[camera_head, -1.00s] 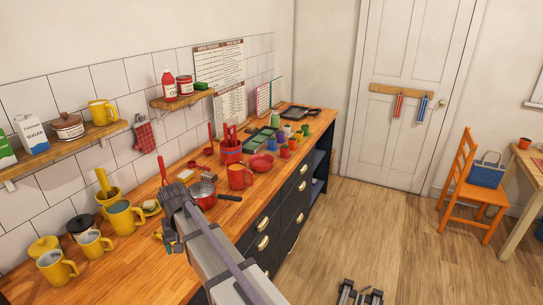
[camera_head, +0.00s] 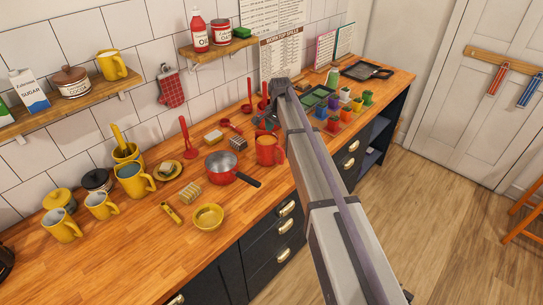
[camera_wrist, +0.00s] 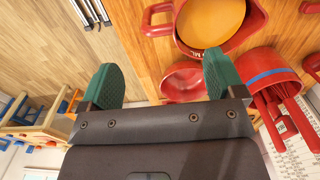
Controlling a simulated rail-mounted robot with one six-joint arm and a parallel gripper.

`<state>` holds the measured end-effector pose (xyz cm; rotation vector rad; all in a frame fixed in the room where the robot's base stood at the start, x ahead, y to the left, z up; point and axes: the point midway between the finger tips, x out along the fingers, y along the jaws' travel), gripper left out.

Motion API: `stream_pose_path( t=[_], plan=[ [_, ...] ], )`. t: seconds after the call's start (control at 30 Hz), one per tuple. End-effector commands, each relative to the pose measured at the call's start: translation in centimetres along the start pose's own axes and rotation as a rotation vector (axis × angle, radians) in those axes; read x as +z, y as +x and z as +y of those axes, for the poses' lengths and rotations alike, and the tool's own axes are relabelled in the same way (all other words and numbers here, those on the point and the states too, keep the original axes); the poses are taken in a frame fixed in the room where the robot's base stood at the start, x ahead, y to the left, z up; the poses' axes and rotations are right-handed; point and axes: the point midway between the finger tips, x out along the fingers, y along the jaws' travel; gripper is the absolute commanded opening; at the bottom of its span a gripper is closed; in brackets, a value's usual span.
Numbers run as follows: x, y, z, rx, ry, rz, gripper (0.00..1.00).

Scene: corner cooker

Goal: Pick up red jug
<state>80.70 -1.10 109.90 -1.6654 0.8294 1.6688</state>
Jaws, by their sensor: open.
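A red saucepan (camera_head: 222,168) stands left of the jug. The wrist view shows a red bowl (camera_wrist: 178,84) and a red utensil holder (camera_wrist: 270,72) close to the right finger. Small coloured pots (camera_head: 333,122) stand to the right. Yellow mugs (camera_head: 132,182) are at the left.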

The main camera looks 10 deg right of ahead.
Motion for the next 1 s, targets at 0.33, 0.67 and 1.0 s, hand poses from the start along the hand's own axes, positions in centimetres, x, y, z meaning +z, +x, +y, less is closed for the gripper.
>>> stream_pose_path(
  t=[0.33, 0.67, 1.0],
  plan=[
    [0.1, 4.0, 0.0, 0.0, -0.002, 0.0, 0.88],
    [0.2, 8.9, 0.0, 0.0, -0.002, 0.0, 0.88],
    [0.2, 8.5, 0.0, 0.0, -0.002, 0.0, 0.72]
  ],
)
